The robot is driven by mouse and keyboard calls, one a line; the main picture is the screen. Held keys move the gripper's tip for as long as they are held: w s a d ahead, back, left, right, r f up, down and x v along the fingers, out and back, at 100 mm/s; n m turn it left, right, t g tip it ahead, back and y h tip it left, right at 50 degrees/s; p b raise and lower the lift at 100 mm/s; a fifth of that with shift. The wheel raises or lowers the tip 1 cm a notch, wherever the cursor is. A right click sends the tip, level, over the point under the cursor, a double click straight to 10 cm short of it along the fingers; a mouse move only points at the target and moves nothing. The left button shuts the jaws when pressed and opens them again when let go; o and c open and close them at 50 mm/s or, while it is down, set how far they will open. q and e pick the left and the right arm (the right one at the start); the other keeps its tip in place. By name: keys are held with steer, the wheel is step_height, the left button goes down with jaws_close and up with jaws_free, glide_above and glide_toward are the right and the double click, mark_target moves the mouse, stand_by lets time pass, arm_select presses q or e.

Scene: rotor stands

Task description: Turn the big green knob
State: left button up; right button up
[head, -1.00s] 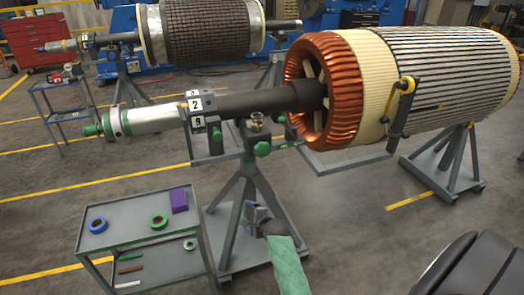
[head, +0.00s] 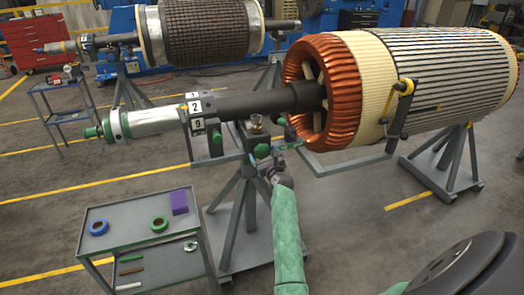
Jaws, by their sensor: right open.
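The big green knob (head: 262,151) sits on the front of the near rotor stand's head, below the dark shaft. My right gripper (head: 272,166) is just below and slightly right of this knob, at the end of the green-sleeved arm. Its jaws are open and small in the picture. I cannot tell whether they touch the knob. Another green knob (head: 216,143) is further left on the stand's head. My left gripper is not in view.
The stand (head: 244,215) holds the rotor shaft (head: 265,103), with the copper-wound rotor (head: 345,95) to the right. A grey cart (head: 130,219) with tape rolls and a purple box (head: 180,202) stands left.

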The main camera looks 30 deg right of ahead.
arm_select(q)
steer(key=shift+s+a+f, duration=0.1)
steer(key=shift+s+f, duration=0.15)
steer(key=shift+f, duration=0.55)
arm_select(e)
steer(key=shift+x, duration=1.15)
steer(key=c, duration=1)
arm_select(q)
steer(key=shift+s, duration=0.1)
arm_select(e)
steer(key=shift+n, duration=0.3)
